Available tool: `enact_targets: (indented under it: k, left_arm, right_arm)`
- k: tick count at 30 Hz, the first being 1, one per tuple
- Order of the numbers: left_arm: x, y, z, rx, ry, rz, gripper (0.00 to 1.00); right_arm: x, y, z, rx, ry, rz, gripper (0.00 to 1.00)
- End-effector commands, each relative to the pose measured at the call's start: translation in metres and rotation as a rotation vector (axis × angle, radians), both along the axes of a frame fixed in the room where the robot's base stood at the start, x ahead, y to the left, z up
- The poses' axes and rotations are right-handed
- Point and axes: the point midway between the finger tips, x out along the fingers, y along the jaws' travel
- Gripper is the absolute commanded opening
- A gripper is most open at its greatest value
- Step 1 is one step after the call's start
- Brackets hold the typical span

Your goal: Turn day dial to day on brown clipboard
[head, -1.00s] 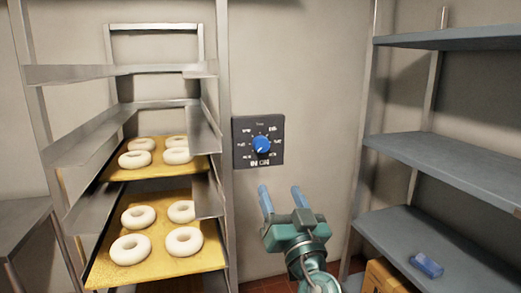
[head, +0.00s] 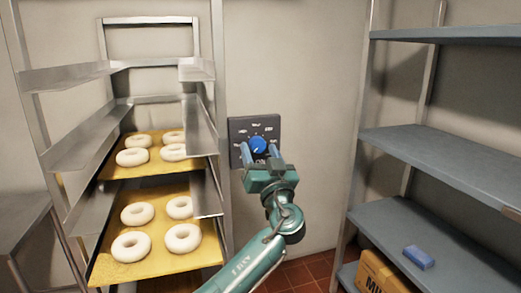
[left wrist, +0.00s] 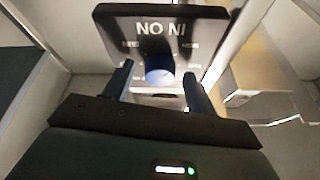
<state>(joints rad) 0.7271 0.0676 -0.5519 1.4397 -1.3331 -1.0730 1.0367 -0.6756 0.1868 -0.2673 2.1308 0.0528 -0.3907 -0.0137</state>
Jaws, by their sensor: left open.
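The day dial is a round blue knob (head: 257,145) on a dark square plate (head: 238,128) with white lettering, fixed to the wall. My left gripper (head: 262,154) is open in front of the plate, its two blue fingers on either side of the knob in the head view. In the left wrist view the knob (left wrist: 159,75) shows between the open fingertips (left wrist: 157,80); I cannot tell whether they touch it. The small lettering is too blurred to read. The brown clipboard is not in view. My right gripper is not in view.
A metal rack with trays (head: 112,262) of pale bagels stands left of the dial. Grey shelves (head: 430,160) stand at the right, with a blue block (head: 419,258) and a cardboard box (head: 383,274) on them. The wall between is bare.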

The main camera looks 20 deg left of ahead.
Motion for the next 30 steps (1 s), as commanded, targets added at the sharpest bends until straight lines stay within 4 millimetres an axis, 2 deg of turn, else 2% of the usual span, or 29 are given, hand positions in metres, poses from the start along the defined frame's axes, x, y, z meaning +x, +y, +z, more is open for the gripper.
enact_targets:
  k: [8,24,30]
  left_arm:
    - [0.0013,0.0009,0.0003,0.0,0.0,0.0,0.56]
    - [0.0009,0.0006,0.0002,0.0,0.0,0.0,0.13]
    - [0.0008,0.0008,-0.0001,0.009,0.006,0.0,0.12]
  right_arm:
    - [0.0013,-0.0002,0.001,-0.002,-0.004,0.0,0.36]
    - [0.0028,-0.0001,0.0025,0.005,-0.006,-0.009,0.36]
    - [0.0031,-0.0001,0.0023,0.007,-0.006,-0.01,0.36]
